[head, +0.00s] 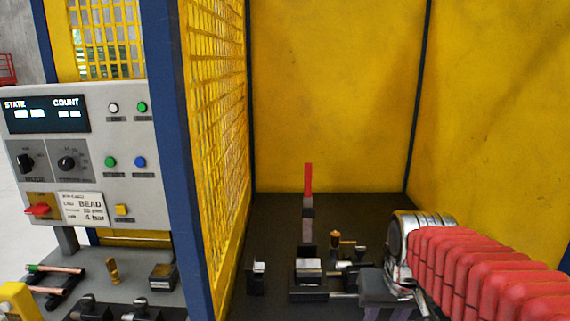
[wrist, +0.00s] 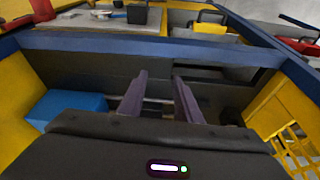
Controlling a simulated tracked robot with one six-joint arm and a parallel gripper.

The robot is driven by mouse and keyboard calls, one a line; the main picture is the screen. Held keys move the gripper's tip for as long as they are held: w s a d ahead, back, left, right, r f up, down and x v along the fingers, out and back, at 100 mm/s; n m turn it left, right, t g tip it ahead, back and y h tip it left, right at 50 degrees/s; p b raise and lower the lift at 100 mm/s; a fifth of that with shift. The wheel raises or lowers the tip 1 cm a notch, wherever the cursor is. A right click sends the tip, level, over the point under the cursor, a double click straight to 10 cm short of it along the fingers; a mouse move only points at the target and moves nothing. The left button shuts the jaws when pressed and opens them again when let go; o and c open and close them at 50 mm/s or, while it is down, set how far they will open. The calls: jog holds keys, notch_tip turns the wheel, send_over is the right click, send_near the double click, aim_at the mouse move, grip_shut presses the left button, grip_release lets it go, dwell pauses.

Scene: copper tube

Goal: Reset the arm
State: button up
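My arm, in its red ribbed sleeve (head: 490,270), reaches in from the right of the head view and ends in a silver wrist joint. My gripper (wrist: 160,80) shows in the wrist view as two dark purple fingers standing apart. Nothing is visible between them, so it is open and empty. In the head view the fingers cannot be made out clearly. Copper tubes (head: 55,268) lie on a dark holder at the lower left of the head view, well away from my arm.
A yellow-walled cell (head: 335,95) surrounds a dark bench with a red-handled clamp (head: 308,185) left of my wrist. A yellow mesh panel (head: 215,130) and blue post separate the control panel (head: 85,150). The wrist view shows a blue box (wrist: 65,107) and a blue beam (wrist: 130,45).

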jog(key=s+a+t, duration=0.2)
jog(key=s+a, duration=0.1)
jog(key=s, duration=0.8)
jog(key=shift+s+n, duration=0.15)
jog(key=shift+n, duration=0.25)
